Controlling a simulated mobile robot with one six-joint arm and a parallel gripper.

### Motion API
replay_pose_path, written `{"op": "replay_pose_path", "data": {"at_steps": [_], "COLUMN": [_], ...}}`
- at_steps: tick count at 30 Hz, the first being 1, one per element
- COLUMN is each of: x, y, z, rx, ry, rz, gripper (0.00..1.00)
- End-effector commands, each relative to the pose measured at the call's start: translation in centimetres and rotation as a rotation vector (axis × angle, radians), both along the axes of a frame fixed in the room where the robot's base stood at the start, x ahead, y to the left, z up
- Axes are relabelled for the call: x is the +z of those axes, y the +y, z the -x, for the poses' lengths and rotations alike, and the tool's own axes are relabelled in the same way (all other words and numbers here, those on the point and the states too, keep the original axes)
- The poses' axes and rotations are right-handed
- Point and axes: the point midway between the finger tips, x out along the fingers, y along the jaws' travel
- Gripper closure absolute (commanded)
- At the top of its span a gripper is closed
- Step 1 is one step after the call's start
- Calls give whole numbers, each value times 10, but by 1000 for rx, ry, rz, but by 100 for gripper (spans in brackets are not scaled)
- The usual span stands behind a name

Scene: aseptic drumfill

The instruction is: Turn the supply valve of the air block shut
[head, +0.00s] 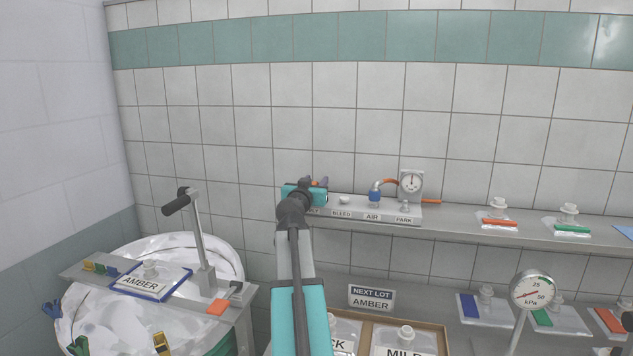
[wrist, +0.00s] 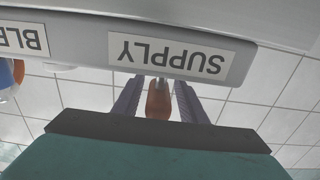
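The air block (head: 330,206) is a pale bar on the wall shelf, with labels BLEED, AIR and PARK readable in the head view; my arm partly covers its left end. In the wrist view the picture is upside down and the SUPPLY label (wrist: 172,57) shows close by. The orange handle of the supply valve (wrist: 158,100) stands between the two fingers of my gripper (wrist: 157,98). A gap seems to show on each side, so the fingers look open around it. In the head view my gripper (head: 318,184) is at the block's left end.
The shelf (head: 460,226) also carries pouches with red and green strips.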

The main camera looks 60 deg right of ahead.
Motion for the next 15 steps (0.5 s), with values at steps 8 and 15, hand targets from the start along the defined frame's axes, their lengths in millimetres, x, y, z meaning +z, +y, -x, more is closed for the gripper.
{"op": "replay_pose_path", "data": {"at_steps": [8, 15], "x": [0, 0], "y": [1, -5], "z": [0, -2], "rx": [1, 4], "ry": [0, 0], "rz": [0, 1], "gripper": [85, 100]}}
